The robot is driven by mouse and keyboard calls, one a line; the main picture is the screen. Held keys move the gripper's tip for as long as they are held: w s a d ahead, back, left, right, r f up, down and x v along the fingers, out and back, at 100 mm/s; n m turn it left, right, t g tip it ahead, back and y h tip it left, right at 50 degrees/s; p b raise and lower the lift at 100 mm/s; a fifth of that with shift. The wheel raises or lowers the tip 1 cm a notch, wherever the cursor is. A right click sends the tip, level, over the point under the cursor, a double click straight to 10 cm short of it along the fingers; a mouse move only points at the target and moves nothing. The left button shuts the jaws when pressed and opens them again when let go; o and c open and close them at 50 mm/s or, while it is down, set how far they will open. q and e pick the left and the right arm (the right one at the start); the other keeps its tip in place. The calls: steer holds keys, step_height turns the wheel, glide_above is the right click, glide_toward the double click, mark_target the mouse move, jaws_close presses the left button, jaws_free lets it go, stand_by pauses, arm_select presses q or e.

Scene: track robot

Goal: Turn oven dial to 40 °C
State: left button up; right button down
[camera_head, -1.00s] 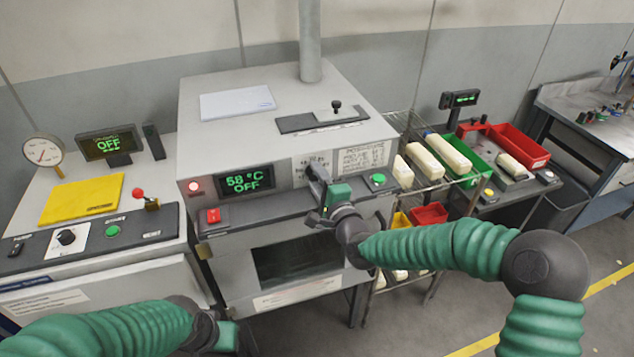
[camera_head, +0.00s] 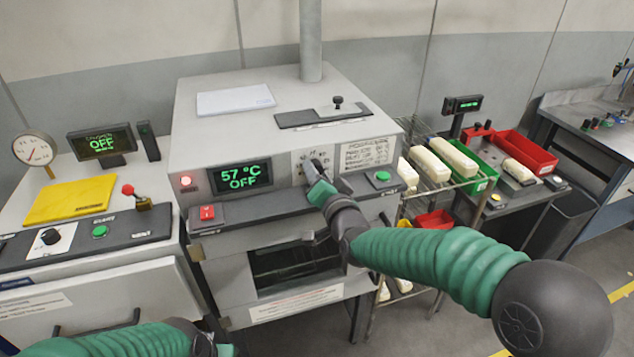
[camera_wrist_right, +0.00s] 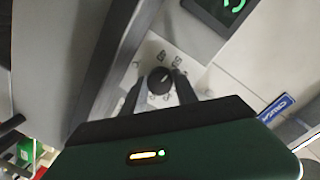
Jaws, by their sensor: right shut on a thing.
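The oven (camera_head: 285,130) is a grey box with a green display (camera_head: 240,178) that reads 57 °C OFF. The round black dial (camera_wrist_right: 160,80) sits on its front panel, with printed marks around it, in the right wrist view. My right gripper (camera_wrist_right: 160,92) has a finger on each side of the dial and is shut on it. In the head view the right gripper (camera_head: 318,168) reaches the panel right of the display and hides the dial. My left arm enters at the bottom left; its fingers are not visible.
A red switch (camera_head: 207,213) and a green button (camera_head: 382,176) are on the oven's front ledge. Another console with a yellow pad (camera_head: 70,198) stands at the left. A rack holds pale blocks (camera_head: 430,164) beside red and green bins at the right.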

steer(key=n+b, duration=0.1)
steer(key=f+n+b, duration=0.1)
steer(key=n, duration=0.1)
steer(key=shift+n+h+b, duration=0.3)
steer(key=shift+n+b, duration=0.75)
steer(key=shift+n, duration=0.55)
steer(key=c, duration=1.4)
jaws_free()
steer(key=o, duration=0.5)
steer(key=shift+w+r, duration=0.1)
steer(key=shift+r, duration=0.05)
steer(key=shift+c, duration=0.2)
steer(key=shift+r, duration=0.1)
